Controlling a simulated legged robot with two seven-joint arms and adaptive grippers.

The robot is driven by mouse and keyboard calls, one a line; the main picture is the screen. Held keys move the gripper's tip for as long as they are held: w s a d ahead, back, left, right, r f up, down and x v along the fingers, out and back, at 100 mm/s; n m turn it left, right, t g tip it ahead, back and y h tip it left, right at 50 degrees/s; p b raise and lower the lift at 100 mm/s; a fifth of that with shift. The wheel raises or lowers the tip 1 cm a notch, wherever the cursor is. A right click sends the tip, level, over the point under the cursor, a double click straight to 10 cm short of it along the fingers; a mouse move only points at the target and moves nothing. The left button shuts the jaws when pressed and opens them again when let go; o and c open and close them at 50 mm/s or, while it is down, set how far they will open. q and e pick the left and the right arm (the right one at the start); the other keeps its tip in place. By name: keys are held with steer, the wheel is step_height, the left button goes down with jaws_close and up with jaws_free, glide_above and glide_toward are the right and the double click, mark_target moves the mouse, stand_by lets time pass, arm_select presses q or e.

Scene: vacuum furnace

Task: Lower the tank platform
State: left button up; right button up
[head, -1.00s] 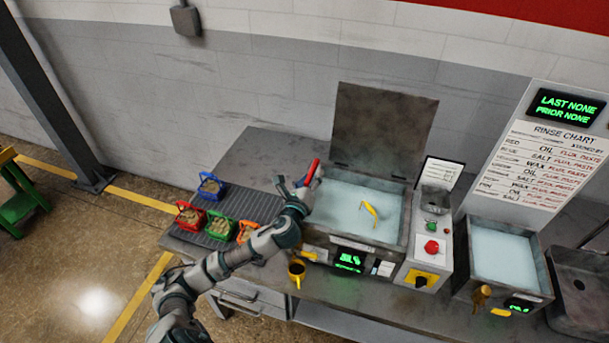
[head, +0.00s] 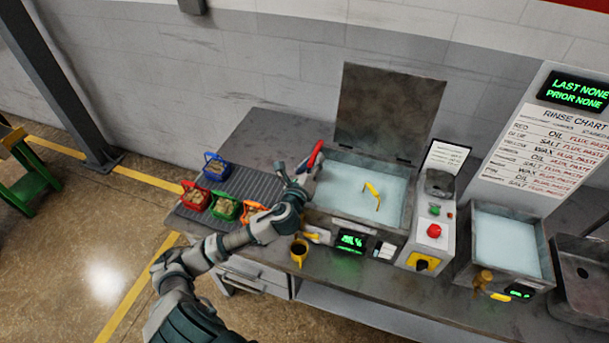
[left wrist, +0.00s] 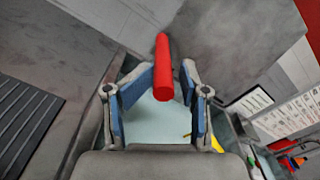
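The open-topped tank (head: 402,237) holds pale blue liquid, with a yellow curved piece (head: 374,193) showing in it. No platform can be made out under the liquid. A red handle (head: 316,154) stands at the tank's left side; it also shows in the left wrist view (left wrist: 163,68). My left gripper (head: 297,174) is beside the tank's left edge, at the handle. In the left wrist view its blue-padded fingers (left wrist: 163,88) are spread, with the red handle between or just beyond their tips. Contact cannot be told. My right gripper is not in view.
Blue, red, green and orange baskets (head: 216,167) sit on a ribbed mat left of the tank. A control box (head: 432,235) with a red button and a second tank (head: 507,243) are to the right. The raised lid (head: 386,110) is behind.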

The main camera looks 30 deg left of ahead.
arm_select(q)
steer(key=v, duration=0.8)
steer(key=shift+s+d+f, duration=0.1)
steer(key=shift+s, duration=0.75)
